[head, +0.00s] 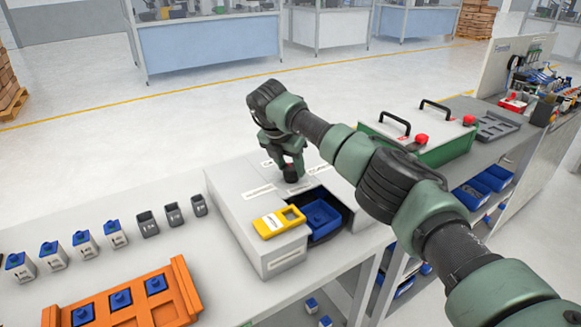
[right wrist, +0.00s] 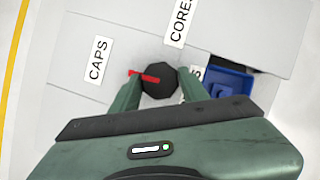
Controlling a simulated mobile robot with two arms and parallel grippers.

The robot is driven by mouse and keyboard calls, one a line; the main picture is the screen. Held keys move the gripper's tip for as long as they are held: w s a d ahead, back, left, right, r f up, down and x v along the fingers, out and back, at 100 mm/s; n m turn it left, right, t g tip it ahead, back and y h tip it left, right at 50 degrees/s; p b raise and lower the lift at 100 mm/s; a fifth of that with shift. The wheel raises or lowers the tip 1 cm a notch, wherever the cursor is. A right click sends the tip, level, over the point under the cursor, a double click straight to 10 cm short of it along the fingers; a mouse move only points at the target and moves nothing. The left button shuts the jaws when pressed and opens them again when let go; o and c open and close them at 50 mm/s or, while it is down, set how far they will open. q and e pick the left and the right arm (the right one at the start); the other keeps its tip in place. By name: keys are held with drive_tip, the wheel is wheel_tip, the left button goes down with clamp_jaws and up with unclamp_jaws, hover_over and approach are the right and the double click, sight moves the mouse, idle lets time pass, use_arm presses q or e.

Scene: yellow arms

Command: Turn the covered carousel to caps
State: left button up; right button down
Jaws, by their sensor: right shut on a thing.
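The covered carousel (head: 237,200) is a pale grey box on the bench. Its dark knob (right wrist: 160,81) stands on top, with a red pointer (right wrist: 140,75) extending left, roughly toward the CAPS label (right wrist: 98,60). A CORES label (right wrist: 181,20) lies above the knob in the right wrist view, and another label (right wrist: 196,74) is partly hidden by a finger. My right gripper (head: 291,172) is shut on the knob, one finger on each side. A blue bin (head: 321,214) shows in the cover's front opening. My left gripper is in neither view.
A yellow frame-like piece (head: 279,222) lies on the cover's front left. An orange tray (head: 184,290) with blue-topped parts and several small grey containers (head: 147,222) stand left. A green-sided case (head: 437,148) with black handles stands right, beyond my right arm.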

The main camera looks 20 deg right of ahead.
drive_tip(key=shift+r+m, duration=0.1)
drive_tip(key=shift+m, duration=0.3)
idle(0.4)
drive_tip(key=c, duration=0.7)
unclamp_jaws()
drive_tip(key=shift+c, duration=0.2)
drive_tip(key=b+v, duration=0.1)
drive_tip(key=v, duration=0.6)
drive_tip(key=shift+a+r+b, duration=0.25)
drive_tip(key=shift+r+b, duration=0.1)
drive_tip(key=shift+f, duration=0.1)
